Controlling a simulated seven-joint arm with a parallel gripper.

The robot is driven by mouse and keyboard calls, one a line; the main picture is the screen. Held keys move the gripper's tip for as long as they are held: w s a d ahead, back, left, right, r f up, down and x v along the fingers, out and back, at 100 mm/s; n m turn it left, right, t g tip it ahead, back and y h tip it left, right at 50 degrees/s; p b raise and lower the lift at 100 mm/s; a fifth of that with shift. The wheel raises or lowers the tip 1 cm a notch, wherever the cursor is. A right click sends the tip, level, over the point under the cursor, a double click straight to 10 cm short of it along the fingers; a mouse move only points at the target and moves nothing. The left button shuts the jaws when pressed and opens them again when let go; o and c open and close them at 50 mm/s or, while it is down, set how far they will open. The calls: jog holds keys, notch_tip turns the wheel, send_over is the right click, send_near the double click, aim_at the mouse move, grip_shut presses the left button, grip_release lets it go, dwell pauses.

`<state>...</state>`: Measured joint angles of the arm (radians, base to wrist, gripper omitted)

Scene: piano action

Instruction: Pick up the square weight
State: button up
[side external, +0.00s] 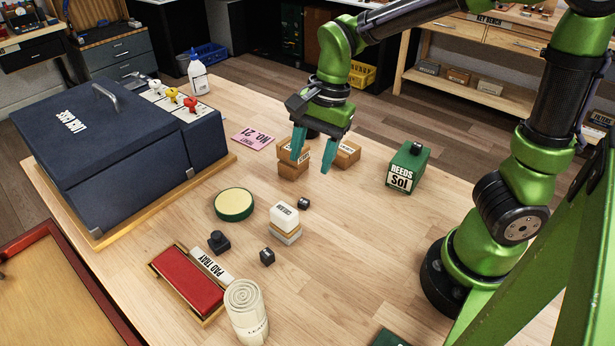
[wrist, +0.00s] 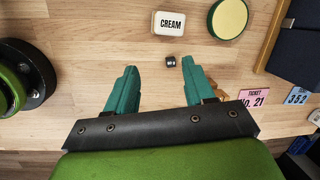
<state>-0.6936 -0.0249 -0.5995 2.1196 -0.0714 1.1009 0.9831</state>
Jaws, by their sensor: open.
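I cannot tell which is the task's square weight.
Brown boxes (side external: 293,168) stand close behind my fingers. A white-topped stack (side external: 285,222), round green tin (side external: 234,204), dark knobbed piece (side external: 218,242), red pad tray (side external: 188,281) and rolled cloth (side external: 246,310) stand towards the front. A large navy case (side external: 110,150) fills the left.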

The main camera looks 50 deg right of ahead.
jog(key=w+f+m+h, duration=0.1)
jog(key=w+m, duration=0.2)
jog(key=m, duration=0.3)
jog(key=m+g+h, duration=0.1)
jog(key=m, duration=1.2)
send_over(303, 201)
jog(key=f, duration=1)
jog(key=shift+a+f, duration=0.15)
jog(key=shift+a, duration=0.1)
jog(key=shift+d+f, duration=0.15)
jog(key=shift+f, duration=1.2)
jog(key=shift+d+f, duration=0.15)
jog(key=shift+f, duration=1.15)
grip_shut()
